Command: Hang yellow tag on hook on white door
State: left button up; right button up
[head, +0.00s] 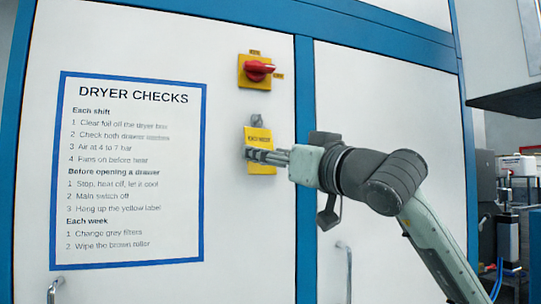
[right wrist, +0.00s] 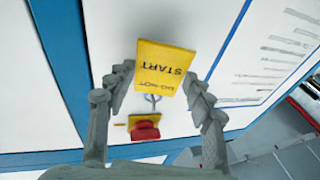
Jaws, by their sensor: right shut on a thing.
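The yellow tag (head: 258,137) is a flat card with dark lettering, close in front of the white door (head: 225,195), below the red switch. In the right wrist view the tag (right wrist: 163,66) appears upside down, reading "DO NOT START". My right gripper (head: 252,155) is shut on the tag, one finger at each side edge. A small metal hook (right wrist: 152,98) shows between the tag and the switch in the right wrist view. I cannot tell whether the tag's hole is around the hook. My left gripper is not in view.
A red rotary switch (head: 258,70) on a yellow plate sits above the tag. A blue-framed "Dryer checks" sign (head: 130,170) is on the door to the left. Metal handles (head: 345,270) stick out low on the doors. A blue frame post (head: 304,90) runs right of the tag.

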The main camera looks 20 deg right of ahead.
dwell(0.3)
jog(key=o, duration=1)
